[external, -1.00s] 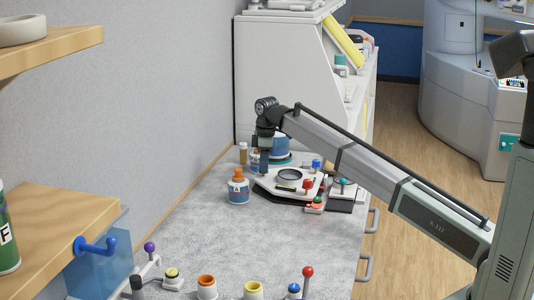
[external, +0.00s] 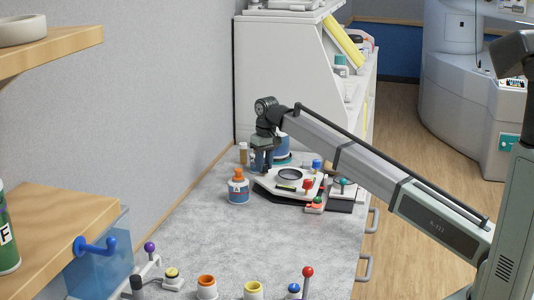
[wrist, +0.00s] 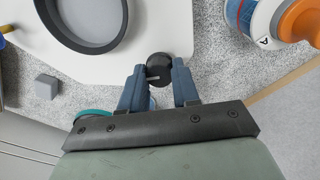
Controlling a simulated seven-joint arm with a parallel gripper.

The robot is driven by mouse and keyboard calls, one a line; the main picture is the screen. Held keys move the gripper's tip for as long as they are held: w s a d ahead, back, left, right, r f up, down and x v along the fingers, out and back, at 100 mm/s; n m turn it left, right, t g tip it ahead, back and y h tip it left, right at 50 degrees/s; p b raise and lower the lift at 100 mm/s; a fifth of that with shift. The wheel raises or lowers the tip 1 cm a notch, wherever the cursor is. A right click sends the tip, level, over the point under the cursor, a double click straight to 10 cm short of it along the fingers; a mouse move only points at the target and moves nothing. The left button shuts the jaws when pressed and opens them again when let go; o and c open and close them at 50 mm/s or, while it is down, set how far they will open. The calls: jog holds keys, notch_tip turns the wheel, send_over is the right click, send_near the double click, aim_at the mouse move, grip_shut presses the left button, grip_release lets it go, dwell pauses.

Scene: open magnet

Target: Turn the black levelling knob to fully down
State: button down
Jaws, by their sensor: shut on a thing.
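The black levelling knob (wrist: 159,66) is a small round dark cap with a pale mark, at the edge of the white plate (wrist: 130,35) in the wrist view. My gripper (wrist: 158,78) has its two blue fingers on either side of the knob and is shut on it. In the external view my gripper (external: 262,169) points down at the left corner of the white instrument plate (external: 302,190). The knob is hidden by the fingers there. The angle of the knob relative to its fully down position cannot be told.
A bottle with an orange cap (external: 238,186) stands close to the left of my gripper. A dark ring (wrist: 85,15) sits on the plate. A small grey cube (wrist: 46,87) lies nearby. The grey bench top in front (external: 230,240) is mostly clear.

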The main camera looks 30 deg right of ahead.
aim_at(266, 165)
jog(key=m, duration=1.2)
jog(key=shift+m, duration=0.3)
jog(key=shift+w, duration=0.1)
dwell(0.3)
jog(key=c, duration=0.8)
grip_release()
jog(key=r, duration=1.3)
jog(key=shift+s+d+r, duration=0.2)
jog(key=shift+s+r, duration=0.15)
jog(key=shift+r, duration=0.05)
